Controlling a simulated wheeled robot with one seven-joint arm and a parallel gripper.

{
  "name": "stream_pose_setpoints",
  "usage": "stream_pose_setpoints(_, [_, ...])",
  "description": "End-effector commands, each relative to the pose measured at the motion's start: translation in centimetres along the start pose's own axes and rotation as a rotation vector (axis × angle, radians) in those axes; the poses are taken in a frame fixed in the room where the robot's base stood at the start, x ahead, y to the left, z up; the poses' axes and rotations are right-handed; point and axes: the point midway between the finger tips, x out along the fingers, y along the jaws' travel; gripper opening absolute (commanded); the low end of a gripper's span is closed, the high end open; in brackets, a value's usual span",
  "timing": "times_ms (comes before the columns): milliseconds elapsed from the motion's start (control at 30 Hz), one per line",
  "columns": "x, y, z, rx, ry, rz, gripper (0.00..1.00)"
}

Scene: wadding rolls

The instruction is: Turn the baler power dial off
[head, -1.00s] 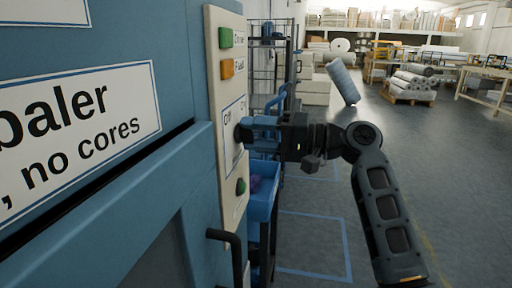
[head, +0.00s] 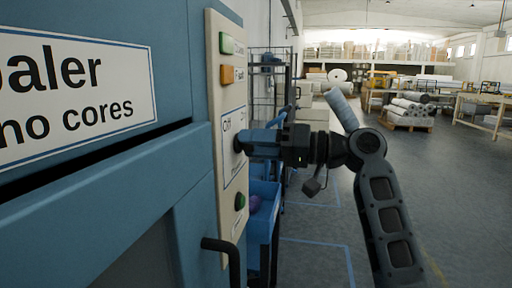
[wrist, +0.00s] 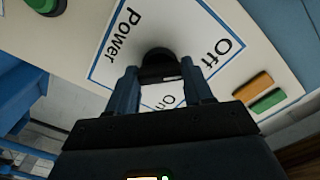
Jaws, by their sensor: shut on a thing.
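The black power dial (wrist: 158,62) sits on the cream control panel (head: 214,105) of the blue baler. In the wrist view it lies between the two blue fingers of my gripper (wrist: 161,80), which is shut on it. The label around it reads "Power", "Off" (wrist: 217,52) and "On" (wrist: 166,100). Which way the dial points is unclear. In the head view my gripper (head: 250,143) reaches the panel from the right, and its fingers mostly hide the dial (head: 238,141).
A green button (head: 227,43) and an orange one (head: 228,75) are above the dial; another green button (head: 240,201) is below. A black handle (head: 222,245) juts out low on the baler. A blue bin (head: 262,205) stands behind. Open floor lies right.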

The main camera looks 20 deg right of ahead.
Motion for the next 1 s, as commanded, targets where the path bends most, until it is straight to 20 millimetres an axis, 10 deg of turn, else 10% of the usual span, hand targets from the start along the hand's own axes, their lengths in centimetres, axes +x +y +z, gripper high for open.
stream_pose_setpoints(267, [0.1, 0.1, 0.3, 0.002, -0.008, 0.001, 0.21])
stream_pose_setpoints(300, [0.1, 0.1, 0.3, 0.002, -0.008, 0.001, 0.53])
stream_pose_setpoints(533, [0.0, 0.1, 0.2, 0.001, -0.004, 0.001, 0.75])
stream_pose_setpoints(1000, [-2.3, 0.1, 0.0, 0.001, 0.001, 0.003, 0.77])
